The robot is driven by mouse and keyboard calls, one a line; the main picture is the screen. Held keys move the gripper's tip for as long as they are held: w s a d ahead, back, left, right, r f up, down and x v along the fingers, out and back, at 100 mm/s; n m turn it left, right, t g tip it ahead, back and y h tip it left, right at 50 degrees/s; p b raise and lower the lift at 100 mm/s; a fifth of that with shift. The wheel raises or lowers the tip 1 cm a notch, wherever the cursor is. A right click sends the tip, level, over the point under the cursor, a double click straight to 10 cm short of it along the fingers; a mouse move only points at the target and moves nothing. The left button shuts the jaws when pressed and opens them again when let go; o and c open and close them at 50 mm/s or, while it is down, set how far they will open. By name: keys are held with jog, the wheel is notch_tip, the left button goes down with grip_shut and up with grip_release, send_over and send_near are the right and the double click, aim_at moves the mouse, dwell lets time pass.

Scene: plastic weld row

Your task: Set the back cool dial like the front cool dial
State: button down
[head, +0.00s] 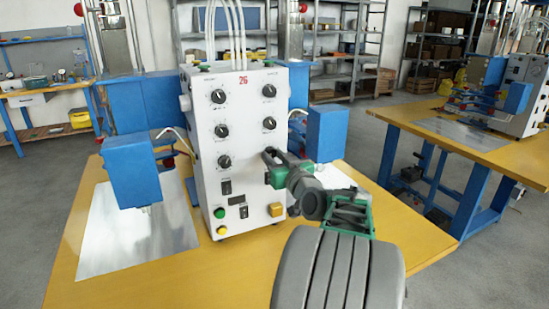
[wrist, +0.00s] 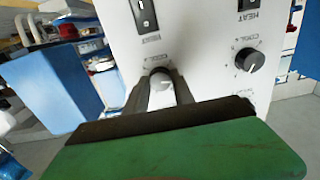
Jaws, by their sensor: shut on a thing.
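A white control box (head: 241,145) stands on a yellow table with two columns of black dials. In the head view the left column's lowest dial (head: 224,161) is in plain sight. My gripper (head: 270,156) is at the right column's lowest place and hides the dial there. The wrist view appears upside down against the head view. In it my gripper (wrist: 163,88) is shut on a dial (wrist: 160,79), which I take as the back cool dial. The other cool dial (wrist: 250,60) is free, with a light mark on its face. The held dial's setting is hard to read.
Higher dials (head: 218,96) sit on the same panel. Below are a green button (head: 219,212) and a yellow button (head: 276,210). Blue press heads (head: 134,170) (head: 327,133) flank the box. A metal sheet (head: 130,235) lies at the table's left.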

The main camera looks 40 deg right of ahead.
jog(key=shift+m, duration=0.4)
jog(key=m, duration=0.4)
jog(key=m+p, duration=0.2)
jog(key=m, duration=0.3)
jog(key=shift+r+m, duration=0.15)
jog(key=shift+m, duration=0.25)
jog(key=m+p, duration=0.4)
jog(key=m, duration=0.1)
jog(key=shift+r+m, duration=0.1)
jog(key=shift+m, duration=0.2)
jog(key=m+p, duration=0.3)
jog(key=m, duration=0.1)
jog(key=shift+m+p, duration=0.6)
jog(key=shift+f, duration=0.2)
jog(key=c, duration=1.1)
grip_release()
